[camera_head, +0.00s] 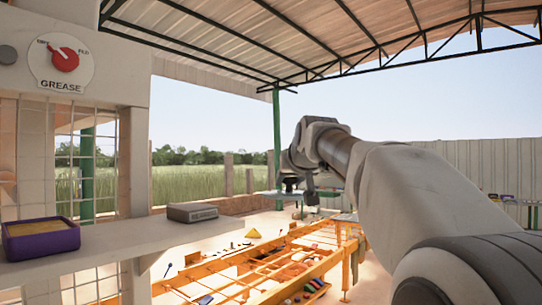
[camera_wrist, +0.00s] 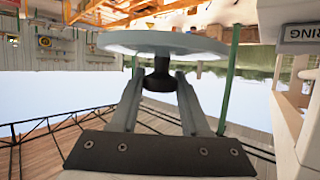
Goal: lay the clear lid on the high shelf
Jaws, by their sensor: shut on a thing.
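The clear lid (camera_wrist: 205,44) is a pale, round, see-through disc with a black knob (camera_wrist: 160,76). My gripper (camera_wrist: 159,84) is shut on the knob, one finger on each side, and the disc lies beyond the fingertips. In the head view my gripper (camera_head: 291,184) hangs in mid-air right of the shelf, clear of it; the lid there is only a thin, faint edge. The high shelf (camera_head: 125,240) is a pale ledge along the wall at the left.
A purple tray with yellow contents (camera_head: 41,238) and a grey box (camera_head: 192,212) stand on the shelf, with bare shelf between them. A grease dial (camera_head: 62,60) is on the wall above. An orange frame (camera_head: 250,270) stands low below.

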